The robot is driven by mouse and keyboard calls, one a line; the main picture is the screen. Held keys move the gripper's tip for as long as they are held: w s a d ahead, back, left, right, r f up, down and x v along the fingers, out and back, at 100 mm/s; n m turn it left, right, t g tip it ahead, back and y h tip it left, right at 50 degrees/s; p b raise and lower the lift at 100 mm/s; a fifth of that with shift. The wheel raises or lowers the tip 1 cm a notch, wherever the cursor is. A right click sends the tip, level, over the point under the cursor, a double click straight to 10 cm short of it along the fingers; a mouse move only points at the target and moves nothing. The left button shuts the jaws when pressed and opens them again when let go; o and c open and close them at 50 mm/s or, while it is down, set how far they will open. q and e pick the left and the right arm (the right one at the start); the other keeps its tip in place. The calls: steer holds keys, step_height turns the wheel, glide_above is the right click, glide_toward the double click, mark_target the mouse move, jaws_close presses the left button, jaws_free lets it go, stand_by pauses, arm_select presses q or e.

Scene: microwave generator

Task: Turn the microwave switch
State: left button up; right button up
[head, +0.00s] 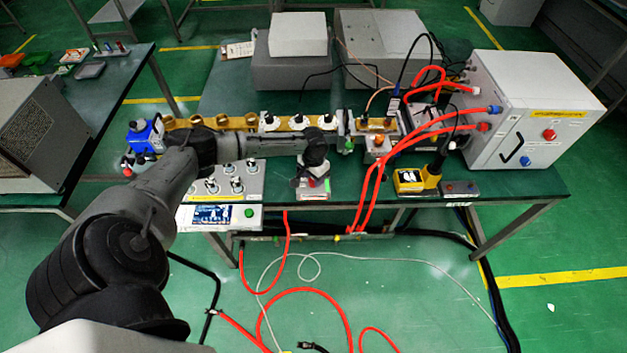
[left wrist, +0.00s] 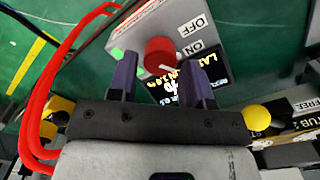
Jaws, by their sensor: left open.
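The microwave switch is a red round knob (left wrist: 160,55) on a grey panel box (left wrist: 148,24) with OFF and ON labels and a small dark display. In the head view, the switch box (head: 318,193) sits near the front edge of the green table, partly covered by my left gripper. My left gripper (left wrist: 158,74) is open, its two dark fingers apart. In the left wrist view the knob appears between the fingertips; I cannot tell whether they touch it. In the head view my left gripper (head: 312,172) points down over the box. My right gripper is not in view.
A brass waveguide line (head: 290,124) runs behind the switch box. A white power cabinet (head: 535,110) with red hoses stands at the right. A yellow meter (head: 417,180) stands right of the box, and a panel with a screen (head: 212,216) lies left.

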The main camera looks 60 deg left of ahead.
arm_select(q)
steer(key=shift+f, duration=1)
steer(key=c, duration=0.7)
steer(key=shift+o, duration=0.2)
steer(key=shift+r+n+p, duration=0.2)
steer(key=shift+n+p, duration=0.1)
steer(key=shift+p, duration=0.2)
steer(key=n+p, duration=0.5)
steer(key=p, duration=0.2)
steer(key=shift+r+n, duration=0.1)
steer(key=shift+n, duration=0.2)
steer(key=n+p, duration=0.3)
steer(key=shift+f+n+p, duration=0.2)
steer(key=shift+n+p, duration=0.65)
steer(key=shift+n, duration=0.55)
